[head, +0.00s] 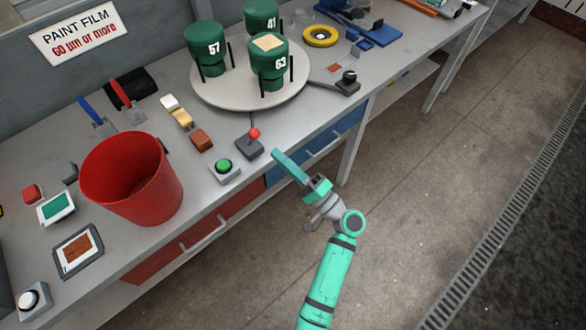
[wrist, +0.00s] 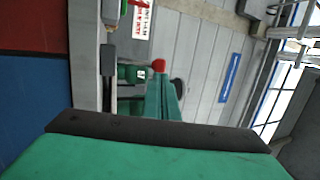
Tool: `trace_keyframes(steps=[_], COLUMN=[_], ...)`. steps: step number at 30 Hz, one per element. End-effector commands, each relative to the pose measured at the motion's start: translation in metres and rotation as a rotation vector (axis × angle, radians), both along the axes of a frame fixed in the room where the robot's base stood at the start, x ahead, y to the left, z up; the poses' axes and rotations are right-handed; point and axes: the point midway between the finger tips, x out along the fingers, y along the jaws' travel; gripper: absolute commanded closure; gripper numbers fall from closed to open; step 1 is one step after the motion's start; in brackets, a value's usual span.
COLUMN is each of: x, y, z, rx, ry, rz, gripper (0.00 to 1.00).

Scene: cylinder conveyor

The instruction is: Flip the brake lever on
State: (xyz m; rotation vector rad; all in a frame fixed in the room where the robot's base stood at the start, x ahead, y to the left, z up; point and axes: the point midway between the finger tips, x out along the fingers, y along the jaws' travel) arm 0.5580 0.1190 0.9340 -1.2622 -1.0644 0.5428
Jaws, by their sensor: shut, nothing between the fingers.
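A small lever with a red ball knob (head: 254,133) stands on a dark grey base (head: 250,147) near the table's front edge. A second lever box with a black knob (head: 349,77) sits farther right, beside the turntable. No label shows which is the brake. My gripper (head: 277,154) is shut and empty, its green fingers at the table's front edge, a little right of and below the red-knobbed lever. In the wrist view the fingers (wrist: 163,98) point toward the red knob (wrist: 158,65), which shows just beyond their tips. I cannot tell whether they touch.
A round turntable (head: 228,92) holds green cylinders (head: 268,62) behind the levers. A green button box (head: 224,170) sits left of the red-knobbed lever, and a red bucket (head: 120,178) stands farther left. The floor (head: 420,200) at right is clear.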

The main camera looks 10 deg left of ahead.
Motion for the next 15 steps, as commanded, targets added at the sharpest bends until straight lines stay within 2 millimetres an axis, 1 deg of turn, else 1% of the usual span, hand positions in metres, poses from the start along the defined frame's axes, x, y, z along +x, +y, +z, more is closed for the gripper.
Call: trace_keyframes(steps=[1,6,10,15], x=[0.004,0.015,0.020,0.023], y=[0.008,0.029,0.038,0.043], z=[0.004,0.012,0.016,0.018], rx=[0.000,-0.001,0.000,0.000], ry=[-0.003,-0.002,-0.003,-0.001], rz=[0.004,0.001,0.001,0.000], gripper=[1.00,1.00,1.00,1.00])
